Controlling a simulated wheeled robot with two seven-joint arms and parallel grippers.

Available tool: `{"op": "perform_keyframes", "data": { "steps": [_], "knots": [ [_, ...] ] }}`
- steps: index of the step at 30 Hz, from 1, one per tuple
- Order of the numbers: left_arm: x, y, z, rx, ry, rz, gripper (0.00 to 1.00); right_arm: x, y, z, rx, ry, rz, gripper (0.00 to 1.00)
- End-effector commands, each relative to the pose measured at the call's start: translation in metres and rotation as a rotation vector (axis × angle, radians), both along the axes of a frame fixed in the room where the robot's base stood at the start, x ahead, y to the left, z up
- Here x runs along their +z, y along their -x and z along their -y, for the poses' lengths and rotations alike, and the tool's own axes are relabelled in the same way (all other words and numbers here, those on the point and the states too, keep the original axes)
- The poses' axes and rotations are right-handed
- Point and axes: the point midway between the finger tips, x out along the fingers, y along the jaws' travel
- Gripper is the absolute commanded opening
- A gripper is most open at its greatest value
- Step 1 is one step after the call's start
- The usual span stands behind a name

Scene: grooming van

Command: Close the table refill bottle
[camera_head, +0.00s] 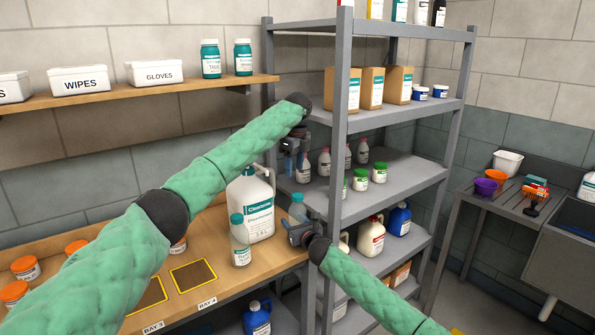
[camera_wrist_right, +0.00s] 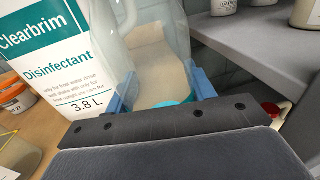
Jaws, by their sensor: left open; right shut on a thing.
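A clear bottle with a teal top (camera_head: 298,207) stands at the right end of the wooden table; its lower part is hidden by my right gripper (camera_head: 299,233). In the right wrist view, the blue fingers (camera_wrist_right: 164,92) are shut on this clear bottle (camera_wrist_right: 160,50), and a teal part shows low between them. I cannot tell whether its cap is fully on. My left gripper (camera_head: 295,163) is open, pointing down above the bottle, in front of the shelf. A second clear bottle (camera_head: 240,243) with a teal cap stands to the left.
A large white Disinfectant jug (camera_head: 262,222) stands close left of the held bottle. A grey shelf rack (camera_head: 338,175) with several bottles is close on the right. Marked bays (camera_head: 193,275) and orange-capped jars (camera_head: 25,267) lie along the table.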

Motion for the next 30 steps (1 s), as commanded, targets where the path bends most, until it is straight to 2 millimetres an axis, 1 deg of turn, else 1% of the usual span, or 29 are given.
{"op": "perform_keyframes", "data": {
  "steps": [18,30],
  "knots": [
    [-0.011,0.004,0.005,0.866,0.035,0.005,0.52,-0.001,0.000,0.000,0.000,0.000,-0.001,0.00],
    [-0.013,0.006,0.009,1.446,0.055,0.005,0.52,-0.001,0.000,0.000,0.000,0.000,-0.001,0.00]
  ]
}}
